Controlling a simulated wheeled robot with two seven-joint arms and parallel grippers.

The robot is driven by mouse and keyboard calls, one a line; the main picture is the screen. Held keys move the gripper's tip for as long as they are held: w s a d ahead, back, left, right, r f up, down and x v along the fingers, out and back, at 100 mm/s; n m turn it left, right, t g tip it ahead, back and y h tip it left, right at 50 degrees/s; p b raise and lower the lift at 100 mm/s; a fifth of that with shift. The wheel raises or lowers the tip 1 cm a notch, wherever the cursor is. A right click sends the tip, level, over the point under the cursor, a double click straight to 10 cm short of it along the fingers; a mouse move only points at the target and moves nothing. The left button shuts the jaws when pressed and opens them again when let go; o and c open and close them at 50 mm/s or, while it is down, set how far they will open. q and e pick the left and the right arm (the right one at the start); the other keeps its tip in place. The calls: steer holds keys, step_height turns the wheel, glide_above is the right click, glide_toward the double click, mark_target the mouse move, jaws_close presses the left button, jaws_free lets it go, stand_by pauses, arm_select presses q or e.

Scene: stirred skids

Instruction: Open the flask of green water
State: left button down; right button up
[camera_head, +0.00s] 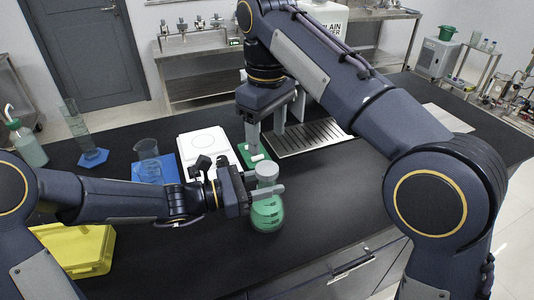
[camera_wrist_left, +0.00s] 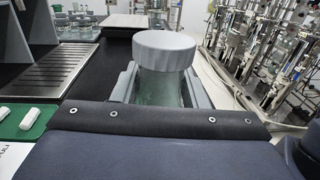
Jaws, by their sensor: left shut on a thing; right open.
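The flask of green water (camera_head: 267,216) is upright at the front middle of the black bench, with a grey cap (camera_head: 267,169) on its neck. My left gripper (camera_head: 266,190) is shut on the flask's neck, just below the cap. In the left wrist view, the grey cap (camera_wrist_left: 164,50) sits on the clear neck, with the fingers of the left gripper (camera_wrist_left: 160,92) on both sides. My right gripper (camera_head: 266,132) is open and empty, pointing down behind and above the cap, apart from it.
A green mat (camera_wrist_left: 14,131) holds white bars (camera_wrist_left: 30,118). Behind are a white plate device (camera_head: 190,147) and a metal slotted tray (camera_head: 310,138). At left are a beaker (camera_head: 147,150) on a blue mat, a cylinder (camera_head: 75,120), a wash bottle (camera_head: 30,150) and a yellow tray (camera_head: 68,234).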

mark_target(267, 168)
steer(key=m, duration=2.3)
steer(key=shift+m, duration=0.4)
steer(key=shift+f, duration=4)
steer(key=shift+c, duration=0.3)
